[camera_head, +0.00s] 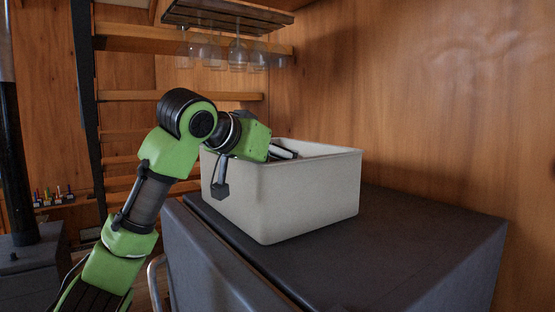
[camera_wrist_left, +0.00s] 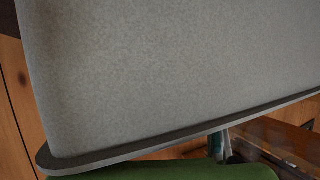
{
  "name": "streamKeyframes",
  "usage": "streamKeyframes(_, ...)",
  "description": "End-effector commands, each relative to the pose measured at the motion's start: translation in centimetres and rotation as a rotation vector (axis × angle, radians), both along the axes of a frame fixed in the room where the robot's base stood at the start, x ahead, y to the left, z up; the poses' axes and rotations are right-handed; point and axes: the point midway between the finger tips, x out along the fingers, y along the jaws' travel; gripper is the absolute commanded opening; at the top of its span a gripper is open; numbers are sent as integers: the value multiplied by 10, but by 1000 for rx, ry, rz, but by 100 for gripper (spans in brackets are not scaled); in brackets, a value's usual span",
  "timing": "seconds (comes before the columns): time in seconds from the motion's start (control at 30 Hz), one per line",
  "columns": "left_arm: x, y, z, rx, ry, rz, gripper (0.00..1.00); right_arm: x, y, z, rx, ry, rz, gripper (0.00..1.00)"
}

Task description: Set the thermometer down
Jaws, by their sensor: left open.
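My left arm reaches in from the left in the head view, and my left gripper (camera_head: 284,152) tips over the near left rim of a pale grey bin (camera_head: 312,204). Its dark fingers are partly hidden behind the bin's wall; the gripper is open. I see no thermometer in either view, and most of the inside of the bin is hidden by its walls. In the left wrist view, a pale grey surface with a darker edge (camera_wrist_left: 170,70), likely the bin's wall, fills most of the picture. My right gripper is not in view.
The bin stands on a dark cabinet top (camera_head: 420,240), which has free room right of and in front of the bin. A wooden wall (camera_head: 420,90) rises behind it. Stemmed glasses (camera_head: 237,54) hang from a rack above. A dark stove (camera_head: 35,262) stands far left.

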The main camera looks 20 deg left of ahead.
Motion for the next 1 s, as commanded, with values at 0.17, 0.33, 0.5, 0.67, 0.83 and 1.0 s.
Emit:
streamKeyframes(0.17, 0, 0, 8, 0, -1, 0, 57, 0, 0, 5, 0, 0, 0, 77)
streamKeyframes(0.33, -16, 5, 17, -1, -7, 1, 57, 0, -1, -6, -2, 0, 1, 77)
streamKeyframes(0.5, -52, 14, 32, -1, -8, 0, 57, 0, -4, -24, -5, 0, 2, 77)
streamKeyframes(0.67, -81, 22, 45, 0, -6, 1, 57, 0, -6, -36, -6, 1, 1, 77)
streamKeyframes(0.83, -100, 28, 54, -1, -3, 0, 57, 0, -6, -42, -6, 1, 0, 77)
streamKeyframes(1.0, -107, 30, 58, 0, -1, 1, 57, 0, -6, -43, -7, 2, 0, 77)
